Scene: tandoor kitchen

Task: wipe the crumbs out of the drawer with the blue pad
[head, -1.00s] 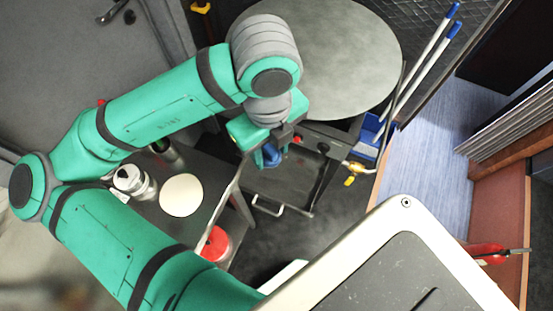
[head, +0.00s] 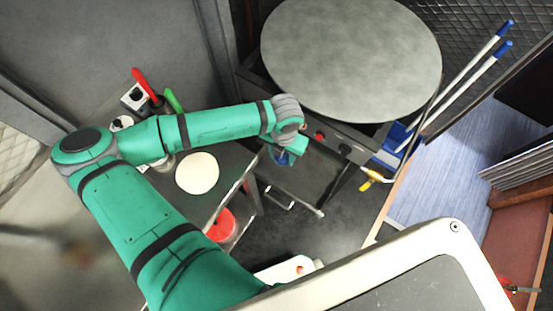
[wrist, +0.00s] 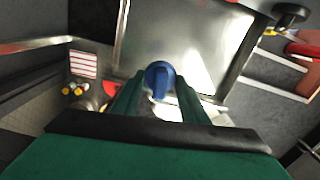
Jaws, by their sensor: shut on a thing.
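The drawer (head: 312,180) is pulled out below the round griddle, with its bar handle (head: 278,198) at the front. In the wrist view its bright metal floor (wrist: 170,30) fills the upper middle. My gripper (head: 290,151) is over the left part of the drawer in the head view. It is shut on the blue pad (head: 282,158), which also shows between my fingers (wrist: 160,102) in the wrist view (wrist: 160,74). I cannot tell whether the pad touches the drawer floor. Crumbs cannot be made out; glare washes out part of the floor.
The large round griddle plate (head: 350,60) stands behind the drawer. A yellow valve (head: 372,177) is at right. A side table (head: 232,165) at left holds a pale disc (head: 197,173) and bottles; a red container (head: 222,226) sits below. Floor before the drawer is clear.

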